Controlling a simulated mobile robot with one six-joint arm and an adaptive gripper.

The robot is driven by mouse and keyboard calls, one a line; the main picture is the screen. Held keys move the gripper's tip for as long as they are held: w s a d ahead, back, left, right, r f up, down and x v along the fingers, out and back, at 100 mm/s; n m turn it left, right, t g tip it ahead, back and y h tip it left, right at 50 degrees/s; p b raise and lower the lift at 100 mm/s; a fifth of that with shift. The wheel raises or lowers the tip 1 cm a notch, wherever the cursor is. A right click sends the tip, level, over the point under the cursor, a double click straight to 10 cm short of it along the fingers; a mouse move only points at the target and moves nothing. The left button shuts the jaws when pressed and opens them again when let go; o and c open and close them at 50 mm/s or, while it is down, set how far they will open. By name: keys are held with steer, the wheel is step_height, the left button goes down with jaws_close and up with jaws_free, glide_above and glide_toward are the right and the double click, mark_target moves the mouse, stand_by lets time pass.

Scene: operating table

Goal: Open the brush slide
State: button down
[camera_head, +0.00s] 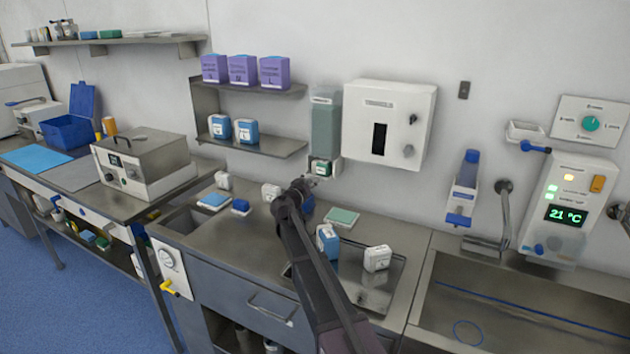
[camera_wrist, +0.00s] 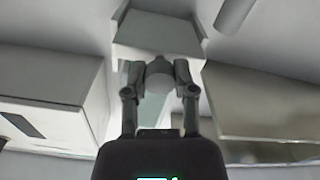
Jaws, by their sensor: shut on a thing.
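The brush dispenser (camera_head: 326,125) is a tall grey-green translucent case on the back wall. At its lower end is a small pale slide (camera_head: 335,170) with a green-and-white packet (camera_head: 321,167) in it. My gripper (camera_wrist: 160,82) is shut on the knob, one finger on each side. In the head view my gripper (camera_head: 312,181) is just below and in front of the slide; its fingertips are too small to make out.
A white wall cabinet (camera_head: 388,125) is close to the right of the dispenser. Shelves (camera_head: 250,140) with purple and blue-white boxes are to its left. Below, the steel counter (camera_head: 220,240) holds small bottles, a green pad (camera_head: 343,216) and a tray (camera_head: 385,296).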

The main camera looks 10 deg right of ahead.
steer(key=v, duration=0.9)
steer(key=shift+s+a, duration=0.2)
steer(key=shift+s, duration=0.1)
steer(key=shift+c, duration=2.1)
jaws_free()
steer(key=shift+s, duration=0.1)
steer(key=v, duration=1.2)
